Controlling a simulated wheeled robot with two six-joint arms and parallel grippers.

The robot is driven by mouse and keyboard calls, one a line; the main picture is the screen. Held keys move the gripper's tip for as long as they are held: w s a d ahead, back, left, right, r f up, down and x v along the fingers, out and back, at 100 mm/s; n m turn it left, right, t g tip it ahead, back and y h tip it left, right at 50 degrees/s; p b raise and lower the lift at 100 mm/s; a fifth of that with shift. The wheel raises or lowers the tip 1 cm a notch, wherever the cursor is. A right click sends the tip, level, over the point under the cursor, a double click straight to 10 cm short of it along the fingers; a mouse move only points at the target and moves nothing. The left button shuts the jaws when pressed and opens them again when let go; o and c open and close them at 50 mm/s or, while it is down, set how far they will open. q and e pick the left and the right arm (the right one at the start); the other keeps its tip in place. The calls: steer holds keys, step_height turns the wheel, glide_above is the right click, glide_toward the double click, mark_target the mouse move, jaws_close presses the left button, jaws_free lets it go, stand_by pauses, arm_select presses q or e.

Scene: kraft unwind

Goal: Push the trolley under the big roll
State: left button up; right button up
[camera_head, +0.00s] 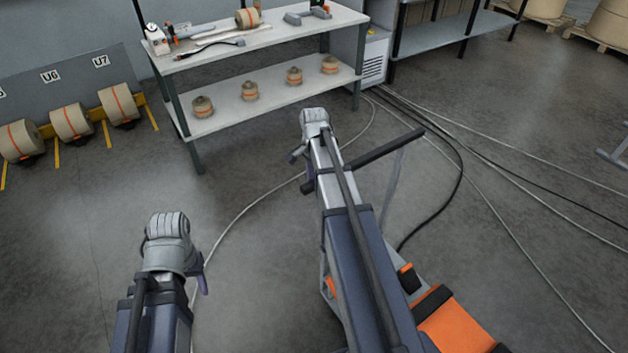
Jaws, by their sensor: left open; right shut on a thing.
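The trolley shows at the lower right as an orange body (458,325) with black parts and a grey upright. Its black push bar (378,155) runs slantwise behind my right forearm. My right gripper (303,163) is shut on the bar near its left end; the wrist and arm hide most of the grip. My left gripper (201,274) is open, mostly hidden by its own wrist, over bare floor left of the trolley and apart from it. Large brown rolls (610,22) stand on pallets at the far upper right, cut by the frame; I cannot tell whether one is the big roll.
A workbench (262,104) with tools and small rolls stands ahead. Striped rolls (72,122) rest in yellow-marked bays at left. A dark shelf (440,35) stands behind. Cables (490,205) cross the floor at right. Bare floor lies between the bays and my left arm.

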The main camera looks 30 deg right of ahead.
jaws_close()
stand_by(0.8)
